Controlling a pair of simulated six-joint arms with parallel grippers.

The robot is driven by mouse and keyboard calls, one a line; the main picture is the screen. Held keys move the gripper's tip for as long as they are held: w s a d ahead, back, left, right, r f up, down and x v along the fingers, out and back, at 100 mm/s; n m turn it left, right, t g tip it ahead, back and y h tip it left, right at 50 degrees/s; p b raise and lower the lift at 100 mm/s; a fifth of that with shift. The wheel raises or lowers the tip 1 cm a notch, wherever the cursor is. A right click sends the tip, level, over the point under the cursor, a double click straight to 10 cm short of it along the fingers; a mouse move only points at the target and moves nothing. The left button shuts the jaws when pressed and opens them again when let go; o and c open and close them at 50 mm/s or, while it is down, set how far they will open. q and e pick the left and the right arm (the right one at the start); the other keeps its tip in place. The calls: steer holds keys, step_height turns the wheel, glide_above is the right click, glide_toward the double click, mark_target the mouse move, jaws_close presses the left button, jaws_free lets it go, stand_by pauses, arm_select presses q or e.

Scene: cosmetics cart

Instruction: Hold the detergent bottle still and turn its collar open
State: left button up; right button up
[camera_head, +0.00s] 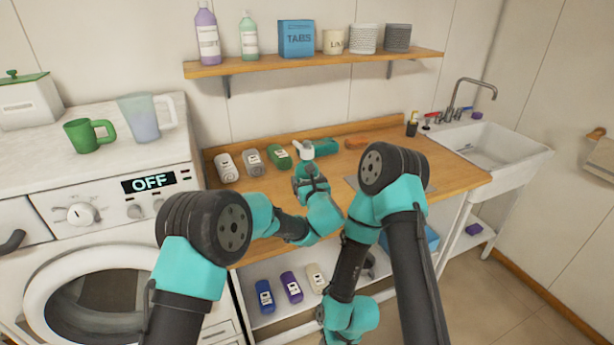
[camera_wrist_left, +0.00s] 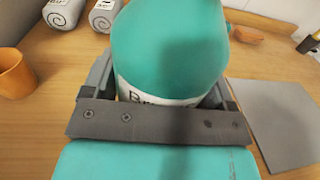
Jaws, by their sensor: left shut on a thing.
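The detergent bottle (camera_wrist_left: 170,50) is teal with a white label and fills the middle of the left wrist view. It stands between the jaws of my left gripper (camera_wrist_left: 155,95), which is shut on its body. In the head view my left gripper (camera_head: 310,180) is over the wooden counter, and a white top (camera_head: 303,150) shows just above it. The bottle's body is mostly hidden there by the gripper. The collar is outside the wrist view. I cannot tell how far it is turned. My right arm bends downward in front of the counter, and its gripper does not show.
Labelled white, grey and green containers (camera_head: 252,161) lie left of the gripper on the counter. An orange cup (camera_wrist_left: 14,74) stands left of the bottle. A grey mat (camera_wrist_left: 285,120) and the sink (camera_head: 490,145) are to the right. A wall shelf (camera_head: 310,61) hangs above.

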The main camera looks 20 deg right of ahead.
arm_select(q)
steer(key=shift+f, duration=2.8)
steer(key=shift+f, duration=0.25)
arm_select(e)
steer(key=shift+o, duration=0.3)
